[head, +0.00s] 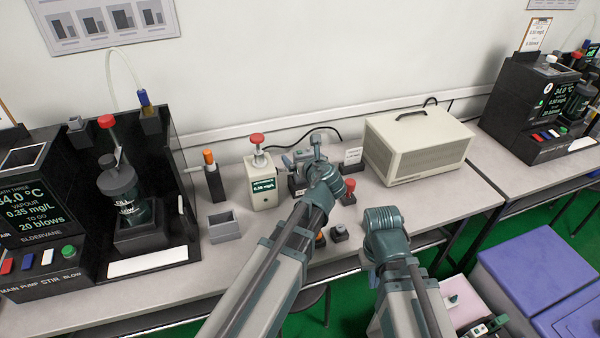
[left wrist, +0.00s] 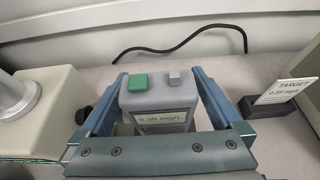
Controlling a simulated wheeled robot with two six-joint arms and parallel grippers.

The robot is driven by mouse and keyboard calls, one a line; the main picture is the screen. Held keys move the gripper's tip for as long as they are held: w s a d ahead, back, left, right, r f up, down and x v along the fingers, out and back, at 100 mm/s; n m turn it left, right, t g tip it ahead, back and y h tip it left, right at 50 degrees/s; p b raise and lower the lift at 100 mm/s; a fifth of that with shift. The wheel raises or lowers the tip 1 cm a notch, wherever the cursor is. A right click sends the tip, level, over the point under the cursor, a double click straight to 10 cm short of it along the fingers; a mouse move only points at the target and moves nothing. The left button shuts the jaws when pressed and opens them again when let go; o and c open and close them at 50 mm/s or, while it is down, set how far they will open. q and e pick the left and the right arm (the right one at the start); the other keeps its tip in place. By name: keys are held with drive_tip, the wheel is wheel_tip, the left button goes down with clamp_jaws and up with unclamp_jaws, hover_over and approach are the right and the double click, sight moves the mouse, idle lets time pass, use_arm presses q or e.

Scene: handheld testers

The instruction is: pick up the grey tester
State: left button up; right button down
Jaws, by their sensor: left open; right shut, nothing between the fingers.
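The grey tester (left wrist: 160,98) stands upright in the left wrist view, with a green button, a small grey knob and a pale label on its front. My left gripper (left wrist: 160,78) is open, with one blue finger on each side of the tester. I cannot tell whether the fingers touch it. In the head view my left arm reaches to the back of the bench, and its wrist hides most of the tester there. My right gripper (head: 487,327) is low at the right, away from the bench top, shut and empty.
A cream device (head: 262,183) with a red top and screen stands left of the tester. A target card (left wrist: 290,78) stands right of it. A large cream case (head: 418,148) is further right. An open grey box (head: 223,227) and a black rig (head: 150,262) are at left.

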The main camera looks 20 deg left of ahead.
use_arm(q)
drive_tip(key=c, duration=1.5)
drive_tip(key=shift+r, duration=0.1)
wheel_tip(320, 180, up, 10)
drive_tip(key=p, duration=1)
